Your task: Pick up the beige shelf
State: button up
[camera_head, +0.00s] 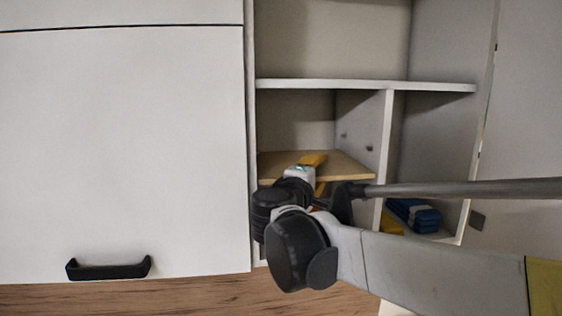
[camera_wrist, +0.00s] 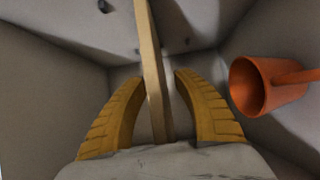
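The beige shelf (camera_head: 348,168) is a thin wooden board lying level in the left compartment of the open cabinet. In the wrist view the shelf (camera_wrist: 152,70) shows edge-on as a narrow strip running between my two yellow fingers. My gripper (camera_wrist: 158,78) is open around the shelf's front edge. The left finger's tip is close to the board, and a gap shows between the board and the right finger. In the head view one finger of my gripper (camera_head: 316,174) is above the board and the other below. My wrist hides part of the shelf's front.
A white divider (camera_head: 384,140) bounds the compartment on the right. Blue folded cloths (camera_head: 414,214) and a yellow item (camera_head: 391,226) are in the neighbouring compartment. A white fixed shelf (camera_head: 360,85) lies above.

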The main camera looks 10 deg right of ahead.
jog(key=shift+s, duration=0.2)
grip_shut()
jog(key=shift+w+r, duration=0.1)
jog(key=shift+r, duration=0.1)
